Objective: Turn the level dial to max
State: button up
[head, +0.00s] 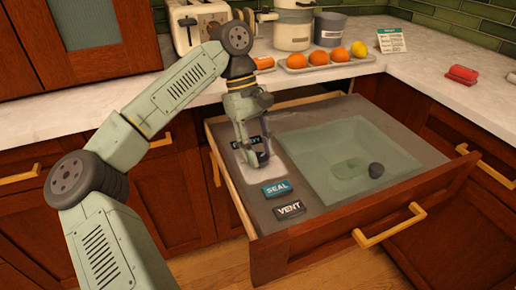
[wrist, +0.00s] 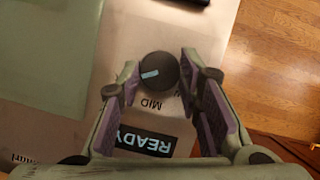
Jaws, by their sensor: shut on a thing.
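The level dial (wrist: 158,70) is a round dark knob with a pale blue pointer mark. It sits on a light panel, and its mark points left and slightly down in the wrist view. The word MID is printed upside down just below it there. My gripper (wrist: 158,84) has its fingers on both sides of the dial, shut on it. In the head view my gripper (head: 254,160) reaches down to the panel at the left of the open drawer. There the fingers largely hide the dial. A black READY sign (wrist: 146,141) shows near the dial.
The open drawer (head: 290,262) holds a blue SEAL button (head: 276,188), a dark VENT button (head: 290,209) and a greenish recessed basin (head: 330,185) with a dark round piece (head: 376,170). A toaster (head: 194,22) and fruit tray (head: 325,68) stand on the counter behind.

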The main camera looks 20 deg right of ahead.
dwell(0.4)
jog(key=o, duration=1.1)
jog(key=shift+o, duration=0.2)
jog(key=v, duration=1.2)
